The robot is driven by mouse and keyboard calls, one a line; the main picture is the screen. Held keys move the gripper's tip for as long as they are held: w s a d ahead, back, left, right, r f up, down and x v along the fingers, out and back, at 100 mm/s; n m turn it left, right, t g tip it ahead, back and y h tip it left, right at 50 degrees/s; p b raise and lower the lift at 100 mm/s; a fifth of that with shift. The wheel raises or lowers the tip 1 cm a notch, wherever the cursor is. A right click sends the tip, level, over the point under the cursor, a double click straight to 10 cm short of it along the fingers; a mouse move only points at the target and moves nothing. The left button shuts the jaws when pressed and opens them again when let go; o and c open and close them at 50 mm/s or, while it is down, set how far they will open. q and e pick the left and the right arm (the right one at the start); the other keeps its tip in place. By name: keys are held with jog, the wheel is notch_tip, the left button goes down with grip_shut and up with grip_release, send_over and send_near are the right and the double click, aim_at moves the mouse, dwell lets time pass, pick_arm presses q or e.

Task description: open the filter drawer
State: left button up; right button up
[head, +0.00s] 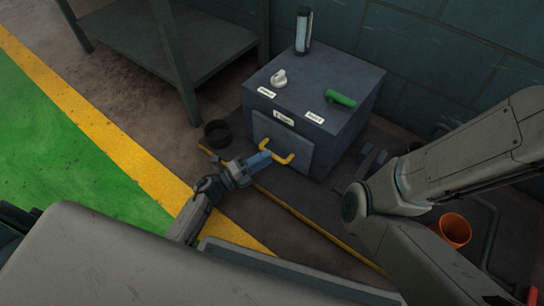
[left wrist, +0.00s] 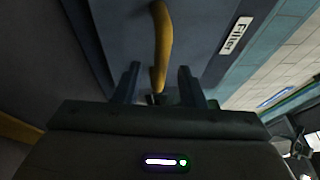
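The filter drawer (head: 300,148) is a blue-grey panel in the front of a dark box-shaped cabinet (head: 355,86), and it looks flush with that front. A yellow bar handle (head: 290,158) stands out from the panel; it also shows in the left wrist view (left wrist: 162,40). My left gripper (head: 265,157) is at the handle. In the left wrist view its two fingers (left wrist: 160,84) stand on either side of the yellow bar, with gaps visible on both sides. My right arm shows at the right of the head view, but its gripper does not show.
On the cabinet top are a green handle (head: 341,99), a white knob (head: 280,79) and an upright cylinder (head: 303,30). A black cup (head: 217,133) stands left of the cabinet. An orange bucket (head: 455,230) is at right.

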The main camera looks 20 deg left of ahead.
pick_arm(q)
jog(key=shift+b+x, duration=0.4)
jog(key=shift+x, duration=1.35)
grip_shut()
